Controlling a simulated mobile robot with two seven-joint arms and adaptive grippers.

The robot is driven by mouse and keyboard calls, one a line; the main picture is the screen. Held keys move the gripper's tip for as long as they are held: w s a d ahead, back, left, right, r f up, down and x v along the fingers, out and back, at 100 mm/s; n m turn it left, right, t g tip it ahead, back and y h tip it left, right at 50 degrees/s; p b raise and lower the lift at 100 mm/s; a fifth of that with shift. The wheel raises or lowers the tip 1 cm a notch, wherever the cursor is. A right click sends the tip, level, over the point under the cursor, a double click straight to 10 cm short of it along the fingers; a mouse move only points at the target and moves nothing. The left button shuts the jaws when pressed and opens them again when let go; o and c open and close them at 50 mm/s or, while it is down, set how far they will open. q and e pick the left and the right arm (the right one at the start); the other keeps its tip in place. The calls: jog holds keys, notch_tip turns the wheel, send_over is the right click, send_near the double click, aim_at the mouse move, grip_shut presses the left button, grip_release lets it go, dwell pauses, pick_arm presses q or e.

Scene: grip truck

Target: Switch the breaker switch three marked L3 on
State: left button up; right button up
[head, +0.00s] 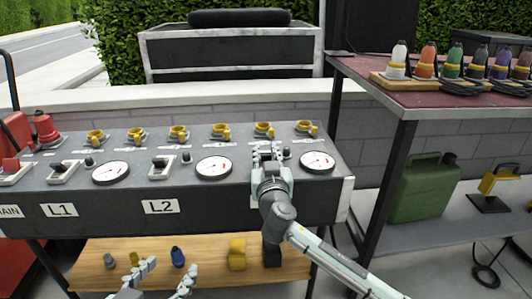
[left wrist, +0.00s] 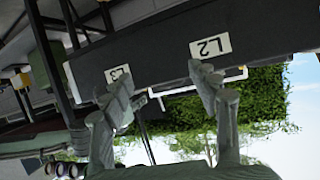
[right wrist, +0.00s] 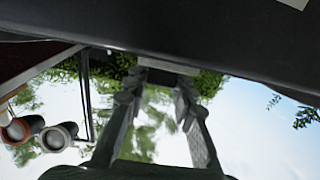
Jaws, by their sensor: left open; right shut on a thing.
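The breaker panel (head: 103,207) is a dark sloped console. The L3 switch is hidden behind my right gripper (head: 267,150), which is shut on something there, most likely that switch. In the right wrist view a dark piece shows between the fingertips (right wrist: 160,82). The switch's position cannot be seen. The L3 label (left wrist: 118,74) shows in the left wrist view but is covered by my right arm in the head view. My left gripper (head: 167,272) is open and empty, low in front of the panel. Its fingers show in the left wrist view (left wrist: 162,80).
The L1 switch (head: 63,170) and L2 switch (head: 160,168) sit left of my right gripper, with round gauges (head: 213,168) between. Yellow-ringed sockets (head: 178,133) line the back. A wooden shelf (head: 205,268) lies below. A rack with coloured connectors (head: 428,62) stands right.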

grip_shut()
pick_arm(q)
jog(key=s+a+f+n+g+y+p, duration=0.1)
jog(key=s+a+f+g+y+p, duration=0.3)
jog(key=s+a+f+g+p, duration=0.5)
pick_arm(e)
jog(key=g+b, duration=0.1)
jog(key=r+g+b, duration=0.1)
jog(key=b, duration=0.1)
jog(key=shift+w, duration=0.35)
jog(key=g+p, duration=0.1)
jog(key=p, duration=0.1)
jog(key=g+p, duration=0.1)
jog(key=p, duration=0.2)
jog(key=shift+w+f+p, duration=0.2)
jog(key=shift+w+p, duration=0.1)
jog(key=shift+w, duration=0.1)
jog(key=shift+f, duration=0.1)
pick_arm(q)
jog(key=s+a+f, duration=0.2)
jog(key=f, duration=0.7)
jog(key=s+a+f+g, duration=0.1)
jog(key=s+a+f, duration=0.1)
jog(key=f, duration=0.8)
jog(key=shift+s+f+g, duration=0.2)
jog(key=shift+s+g, duration=0.1)
jog(key=shift+s, duration=0.1)
